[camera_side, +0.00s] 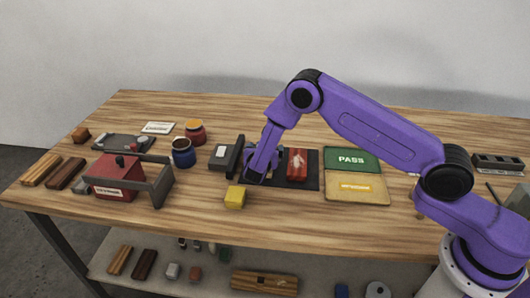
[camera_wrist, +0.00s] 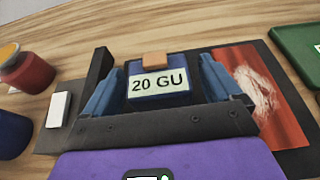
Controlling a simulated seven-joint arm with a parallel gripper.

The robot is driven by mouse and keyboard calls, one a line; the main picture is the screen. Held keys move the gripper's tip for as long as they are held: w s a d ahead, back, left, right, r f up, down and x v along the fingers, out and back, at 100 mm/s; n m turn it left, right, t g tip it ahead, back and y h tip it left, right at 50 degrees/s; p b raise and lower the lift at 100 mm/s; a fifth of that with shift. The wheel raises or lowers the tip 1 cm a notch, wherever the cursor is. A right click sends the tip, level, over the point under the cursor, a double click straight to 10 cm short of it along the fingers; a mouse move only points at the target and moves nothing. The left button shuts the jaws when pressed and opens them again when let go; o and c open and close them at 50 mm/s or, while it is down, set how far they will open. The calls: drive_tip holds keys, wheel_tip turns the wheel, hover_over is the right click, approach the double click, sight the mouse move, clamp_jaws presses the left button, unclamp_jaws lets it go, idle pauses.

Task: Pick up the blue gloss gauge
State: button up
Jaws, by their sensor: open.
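The blue gloss gauge (camera_wrist: 158,99) shows in the wrist view as a small blue block with a white label reading "20 GU" and an orange-brown piece on top. My gripper (camera_wrist: 160,88) is open, with one finger on each side of the gauge. Clear gaps to the fingers are hard to judge. In the side view my gripper (camera_side: 258,170) is low over the left part of a dark mat (camera_side: 307,185), and it mostly hides the gauge there.
A red panel (camera_side: 297,164) lies on the mat just right of my gripper. A dark stand (camera_side: 226,155) is close on the left, and a yellow cube (camera_side: 235,197) sits in front. Green PASS and yellow pads (camera_side: 352,160) lie right. Paint jars (camera_side: 183,153) stand left.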

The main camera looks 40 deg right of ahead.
drive_tip(key=c, duration=1.3)
drive_tip(key=shift+c, duration=0.5)
drive_tip(key=shift+r, duration=0.15)
